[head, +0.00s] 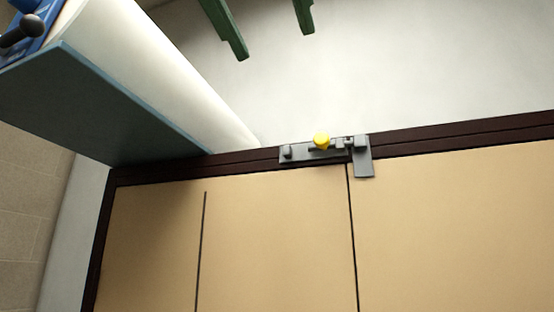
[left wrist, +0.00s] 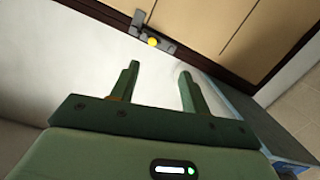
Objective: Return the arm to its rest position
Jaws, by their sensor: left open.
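My left gripper (head: 274,44) shows at the top of the head view as two dark green fingers, spread apart with nothing between them. It is also in the left wrist view (left wrist: 160,70), where both fingers stand apart and empty. A grey metal latch (head: 296,153) with a yellow knob (head: 321,141) sits on the dark frame edge, well apart from the fingers. In the left wrist view the yellow knob (left wrist: 152,41) appears beyond the fingertips, with no contact visible. My right gripper is in neither view.
Tan panels (head: 270,235) with dark seams fill the lower head view, bordered by a dark brown frame (head: 440,134). A teal-edged dark board (head: 90,110) and a white rounded form (head: 150,60) stand at the left. A pale plain surface (head: 420,60) lies around the fingers.

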